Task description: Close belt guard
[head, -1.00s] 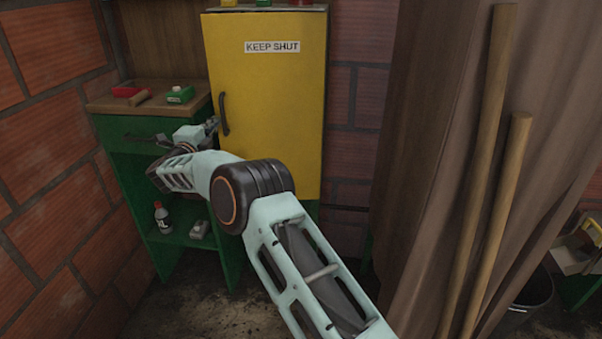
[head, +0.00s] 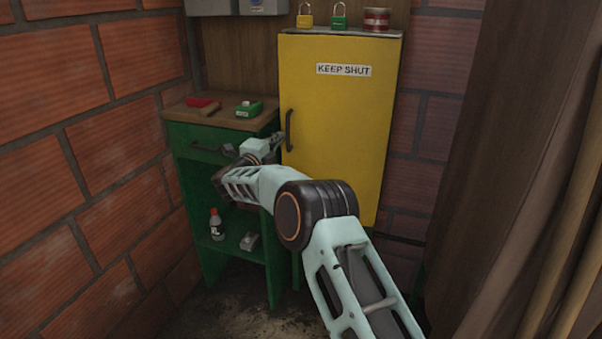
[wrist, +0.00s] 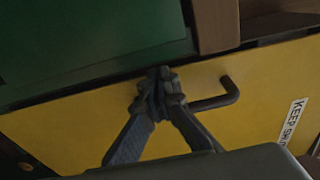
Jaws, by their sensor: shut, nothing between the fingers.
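The belt guard appears to be the yellow panel (head: 345,120) with a "KEEP SHUT" label, upright against the back wall. Its dark handle (head: 289,130) is on its left edge. I cannot tell whether a narrow gap stands open along that edge. My gripper (head: 277,144) is at that left edge, just below and beside the handle, partly hidden by its own wrist. In the wrist view my gripper (wrist: 158,88) has its fingertips together and empty, over the yellow panel (wrist: 90,135) near its edge. The handle (wrist: 222,97) lies close beside the fingertips, not between them.
Padlocks (head: 339,16) sit above the panel. A brown curtain (head: 500,150) hangs at right.

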